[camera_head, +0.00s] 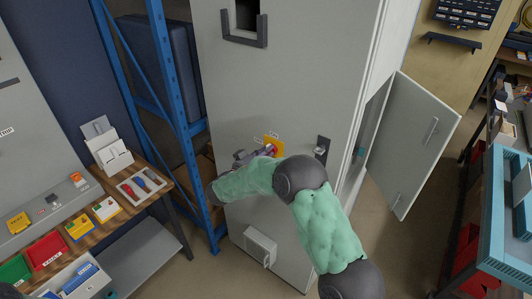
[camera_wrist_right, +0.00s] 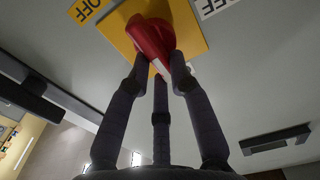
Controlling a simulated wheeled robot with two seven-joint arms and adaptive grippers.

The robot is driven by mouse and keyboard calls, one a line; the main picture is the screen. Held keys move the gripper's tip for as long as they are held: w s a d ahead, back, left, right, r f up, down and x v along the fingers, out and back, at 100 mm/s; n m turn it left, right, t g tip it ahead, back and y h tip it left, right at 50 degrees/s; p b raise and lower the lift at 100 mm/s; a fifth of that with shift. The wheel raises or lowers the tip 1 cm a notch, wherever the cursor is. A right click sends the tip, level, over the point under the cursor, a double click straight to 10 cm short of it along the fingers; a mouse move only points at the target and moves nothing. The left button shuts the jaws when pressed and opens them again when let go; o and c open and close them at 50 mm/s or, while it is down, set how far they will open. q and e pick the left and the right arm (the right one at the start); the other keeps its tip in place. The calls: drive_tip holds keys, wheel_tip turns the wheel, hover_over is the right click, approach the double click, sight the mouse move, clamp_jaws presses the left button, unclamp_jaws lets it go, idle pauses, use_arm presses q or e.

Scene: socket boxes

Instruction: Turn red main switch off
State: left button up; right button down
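The red main switch (camera_head: 269,149) is a rotary handle on a yellow plate (camera_head: 279,147) on the front of the tall grey cabinet. An "ON" label sits above the plate in the head view. In the right wrist view the red handle (camera_wrist_right: 152,36) stands tilted across its yellow plate (camera_wrist_right: 190,22), with "OFF" labels at two sides. My right gripper (camera_wrist_right: 160,65) has its dark fingertips on both sides of the handle's near end and appears closed on it. In the head view the right gripper (camera_head: 258,154) is at the switch, partly hiding it. My left gripper is out of view.
The grey cabinet (camera_head: 290,85) has a black handle (camera_head: 321,149) right of the switch and a grey box (camera_head: 260,245) below. An open door (camera_head: 412,140) stands at its right. A wooden bench (camera_head: 150,200) with small boxes is left, beside a blue rack (camera_head: 178,100).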

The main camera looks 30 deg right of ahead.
drive_tip(key=shift+w+a+f+n+b, duration=0.3)
drive_tip(key=shift+n+b, duration=1.1)
drive_tip(key=shift+n, duration=1.6)
drive_tip(key=shift+w+f+n+b, duration=0.1)
drive_tip(key=shift+w+n+b, duration=0.25)
drive_tip(key=shift+n+b, duration=1.85)
drive_tip(key=shift+w+a+f+n+b, duration=0.15)
drive_tip(key=shift+w+n+b, duration=0.35)
drive_tip(key=shift+n, duration=3.3)
drive_tip(key=shift+s, duration=0.15)
drive_tip(key=c, duration=1.1)
unclamp_jaws()
drive_tip(key=shift+f, duration=0.1)
